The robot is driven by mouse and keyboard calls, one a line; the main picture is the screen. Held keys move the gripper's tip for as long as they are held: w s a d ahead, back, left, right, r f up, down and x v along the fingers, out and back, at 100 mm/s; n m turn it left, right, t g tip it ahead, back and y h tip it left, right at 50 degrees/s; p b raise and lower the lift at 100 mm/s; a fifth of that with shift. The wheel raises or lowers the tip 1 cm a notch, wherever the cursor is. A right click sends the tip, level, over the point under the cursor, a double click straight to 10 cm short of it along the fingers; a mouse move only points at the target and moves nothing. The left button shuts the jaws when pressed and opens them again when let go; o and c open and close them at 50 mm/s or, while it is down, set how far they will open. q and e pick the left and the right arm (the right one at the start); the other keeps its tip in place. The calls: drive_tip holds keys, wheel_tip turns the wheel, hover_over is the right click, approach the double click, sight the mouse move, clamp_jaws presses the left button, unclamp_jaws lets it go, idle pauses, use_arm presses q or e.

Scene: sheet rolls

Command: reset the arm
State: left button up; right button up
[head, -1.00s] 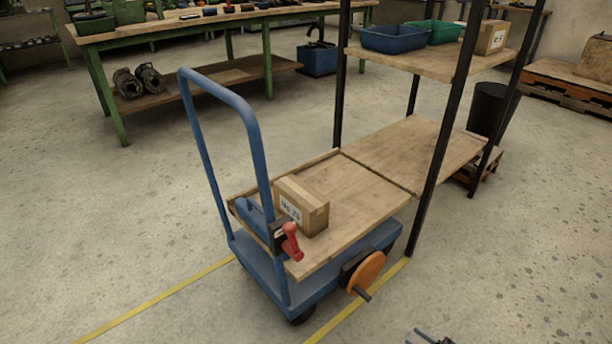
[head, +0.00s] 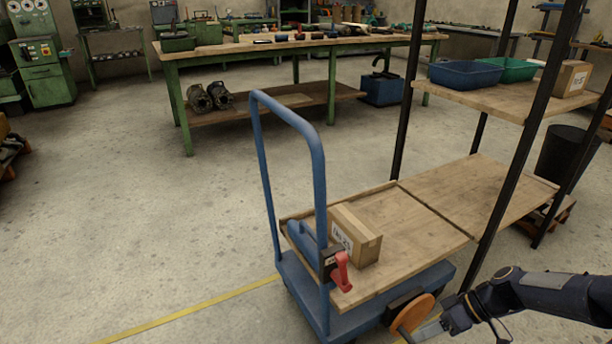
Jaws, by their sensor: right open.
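My right arm comes in from the lower right, and my right gripper (head: 440,326) is low in the picture, beside the orange handwheel (head: 412,314) of the cart. The gripper is open. It overlaps the wheel's right side in the picture, and I cannot tell whether it touches it. Nothing shows between its fingers. My left gripper is not in view.
A blue cart (head: 318,308) with a wooden top stands against a black-posted shelf (head: 485,195). A labelled carton (head: 358,236) sits on the cart, near a red-handled lever (head: 341,272). A green workbench (head: 185,105) stands behind.

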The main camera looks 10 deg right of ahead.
drive_tip(key=s+a+r+m+h, duration=0.2)
drive_tip(key=s+a+r, duration=0.1)
drive_tip(key=r, duration=0.3)
drive_tip(key=s+a+r+m+h, duration=0.1)
drive_tip(key=s+a+r+h, duration=0.25)
drive_tip(key=r, duration=0.25)
drive_tip(key=s+a+r+m+t, duration=0.4)
drive_tip(key=s+a+m, duration=0.1)
drive_tip(key=s, duration=0.5)
wheel_tip(320, 180, up, 36)
drive_tip(key=p, duration=3.6)
